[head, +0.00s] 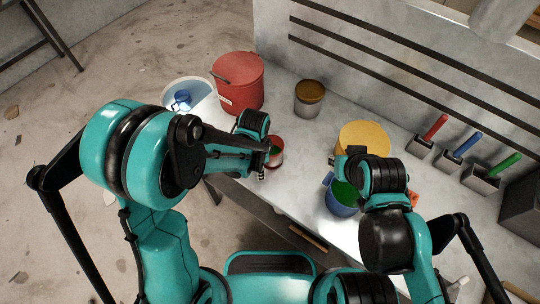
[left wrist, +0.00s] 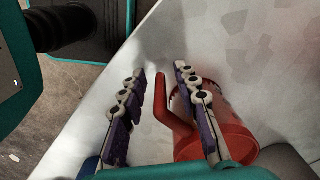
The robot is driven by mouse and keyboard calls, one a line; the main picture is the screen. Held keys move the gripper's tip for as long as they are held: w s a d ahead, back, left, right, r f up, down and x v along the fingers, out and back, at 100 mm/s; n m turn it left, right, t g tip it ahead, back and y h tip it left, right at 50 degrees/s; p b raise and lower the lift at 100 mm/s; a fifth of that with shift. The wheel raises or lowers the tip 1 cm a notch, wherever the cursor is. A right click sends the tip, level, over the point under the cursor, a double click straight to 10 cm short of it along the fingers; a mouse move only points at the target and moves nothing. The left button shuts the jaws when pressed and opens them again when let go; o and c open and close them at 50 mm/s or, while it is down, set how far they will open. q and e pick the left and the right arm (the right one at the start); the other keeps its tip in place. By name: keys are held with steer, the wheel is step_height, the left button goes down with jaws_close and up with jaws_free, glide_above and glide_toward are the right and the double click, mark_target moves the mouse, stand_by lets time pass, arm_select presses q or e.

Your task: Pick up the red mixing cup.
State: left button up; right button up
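The red mixing cup (head: 279,148) stands on the grey bench, partly hidden behind my left gripper (head: 264,165) in the head view. In the left wrist view the translucent red cup (left wrist: 232,138) is at the lower right, and its red handle (left wrist: 172,108) rises between the two fingers of my left gripper (left wrist: 160,72). The fingers are apart, one on each side of the handle, with a visible gap on the left side. My right gripper (head: 345,165) is by a blue cup (head: 342,208) with green contents; its fingers are not clear.
A large red bucket (head: 238,80), a brown-lidded jar (head: 309,97) and a yellow round container (head: 362,139) stand behind the cups. A white basin (head: 192,88) is at the left. Red, blue and green-handled tools (head: 466,144) stand in holders at the right.

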arm_select(q)
jaws_close()
steer(key=shift+r, duration=0.15)
